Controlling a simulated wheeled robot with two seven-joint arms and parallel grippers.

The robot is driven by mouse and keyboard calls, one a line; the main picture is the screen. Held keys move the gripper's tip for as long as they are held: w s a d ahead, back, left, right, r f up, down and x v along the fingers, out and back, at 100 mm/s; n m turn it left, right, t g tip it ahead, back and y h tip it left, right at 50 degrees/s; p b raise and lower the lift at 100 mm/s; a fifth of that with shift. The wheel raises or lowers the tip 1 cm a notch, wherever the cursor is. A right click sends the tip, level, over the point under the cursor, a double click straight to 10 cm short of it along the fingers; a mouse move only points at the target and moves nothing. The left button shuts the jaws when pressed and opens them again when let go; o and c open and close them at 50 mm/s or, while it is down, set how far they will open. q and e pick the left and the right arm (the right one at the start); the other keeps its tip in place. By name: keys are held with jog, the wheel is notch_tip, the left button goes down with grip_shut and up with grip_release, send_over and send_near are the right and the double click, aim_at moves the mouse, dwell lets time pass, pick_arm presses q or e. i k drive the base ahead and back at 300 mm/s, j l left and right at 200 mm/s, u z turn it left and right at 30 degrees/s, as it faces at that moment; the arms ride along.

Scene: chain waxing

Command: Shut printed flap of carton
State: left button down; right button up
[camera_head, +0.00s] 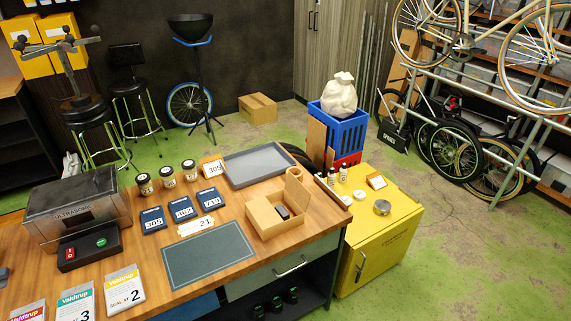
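A small brown carton (268,222) stands open at the right end of the wooden workbench. A dark block (283,212) shows inside it. A tan flap or panel (298,192) stands raised at its right back side, with a small round tan shape at its top. I cannot make out any print on it. Neither of my grippers is in view, and nothing touches the carton.
A grey tray (259,165) lies behind the carton and a dark mat (208,260) to its front left. Numbered blue packs (183,208), jars (167,177) and an ultrasonic cleaner (75,207) are further left. A yellow cabinet (380,235) adjoins the bench's right end.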

aim_at(297, 191)
jog(key=l+u, duration=0.2)
jog(key=u, duration=0.65)
jog(key=l+u, duration=0.25)
jog(key=l, duration=0.3)
jog(key=l+u, duration=0.3)
jog(key=l, duration=0.3)
jog(key=l+u, duration=0.25)
jog(key=l, duration=0.3)
jog(key=k+l+u, duration=0.3)
jog(key=l, duration=0.2)
jog(key=k+l, duration=0.1)
jog(key=l, duration=0.35)
jog(key=k+l, duration=0.15)
jog(key=l, duration=0.35)
jog(key=k+l, duration=0.1)
jog(key=l, duration=0.35)
jog(key=k+l, duration=0.1)
jog(key=l, duration=0.35)
jog(key=u, duration=0.05)
